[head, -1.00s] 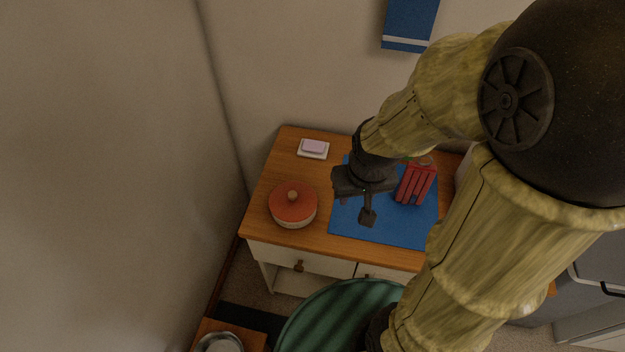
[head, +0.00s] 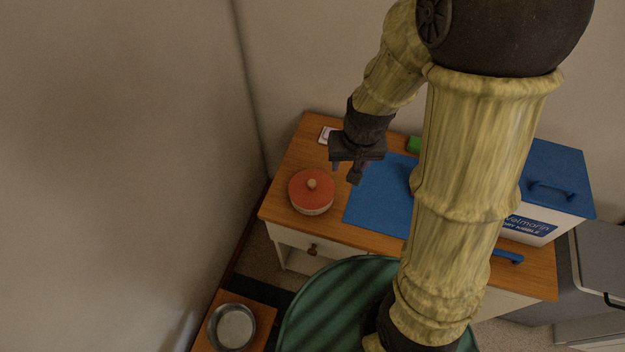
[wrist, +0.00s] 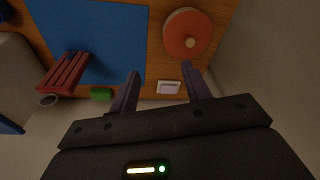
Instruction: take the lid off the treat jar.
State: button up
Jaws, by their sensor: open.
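The treat jar (head: 312,206) is a low round pale pot on the left part of the wooden cabinet top. Its orange-red lid (head: 308,184) with a light round knob sits on it. In the wrist view the lid (wrist: 182,40) and its knob show at upper right, beyond the fingertips. My gripper (head: 345,174) is open and empty, above the cabinet top, to the right of the jar and apart from it. Its two fingers also show in the wrist view (wrist: 164,82).
A blue mat (head: 378,203) lies right of the jar. A soap dish with a pinkish bar (wrist: 168,87), a green block (head: 414,144) and a red slatted object (wrist: 65,73) are near. A white box with blue lid (head: 548,180) stands right. A metal bowl (head: 232,327) sits lower left.

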jog(key=w+a+f+p, duration=0.1)
jog(key=w+a+p, duration=0.3)
jog(key=a, duration=0.3)
jog(key=shift+w+a+h+p, duration=0.3)
jog(key=shift+w+p, duration=0.05)
jog(key=shift+p, duration=0.05)
jog(key=shift+f, duration=0.1)
send_over(311, 182)
jog(key=shift+g, duration=0.3)
jog(key=f, duration=0.7)
jog(key=s+f, duration=0.1)
jog(key=f, duration=0.2)
jog(key=shift+d+f, duration=0.4)
jog(key=shift+w+f, duration=0.15)
jog(key=shift+f, duration=0.35)
jog(key=shift+f, duration=0.1)
jog(key=shift+w+a+f+p, duration=0.15)
jog(key=shift+f+p, duration=0.05)
jog(key=shift+f, duration=1.05)
jog(key=shift+w+a+f+p, duration=0.1)
jog(key=shift+a+f+p, duration=0.1)
jog(key=shift+f, duration=1.05)
